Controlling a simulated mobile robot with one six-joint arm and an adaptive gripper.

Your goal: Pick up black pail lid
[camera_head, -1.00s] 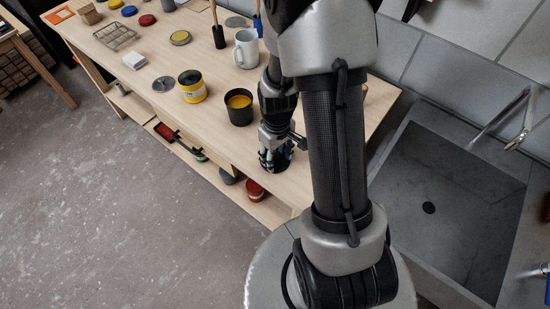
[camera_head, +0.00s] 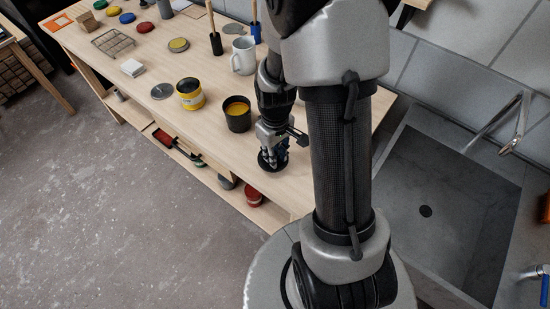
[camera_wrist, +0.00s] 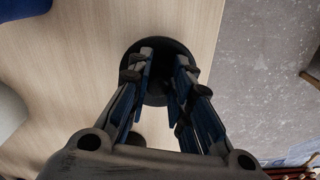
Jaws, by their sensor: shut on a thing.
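The black pail lid (camera_head: 266,164) is a dark round disc at the front part of the wooden bench, right of the pail with yellow paint. My gripper (camera_head: 273,160) points down over it, and its fingers are shut on it. In the wrist view the lid (camera_wrist: 184,50) shows beneath and between the fingertips of my gripper (camera_wrist: 160,88). The fingers hide its middle, and I cannot tell whether it touches the bench.
A black pail with yellow paint (camera_head: 237,119) stands close to the left of my gripper. A yellow tin (camera_head: 190,98), a white mug (camera_head: 244,60) and a grey disc (camera_head: 162,91) are further back. The bench's front edge is near. A sink (camera_head: 440,190) lies at the right.

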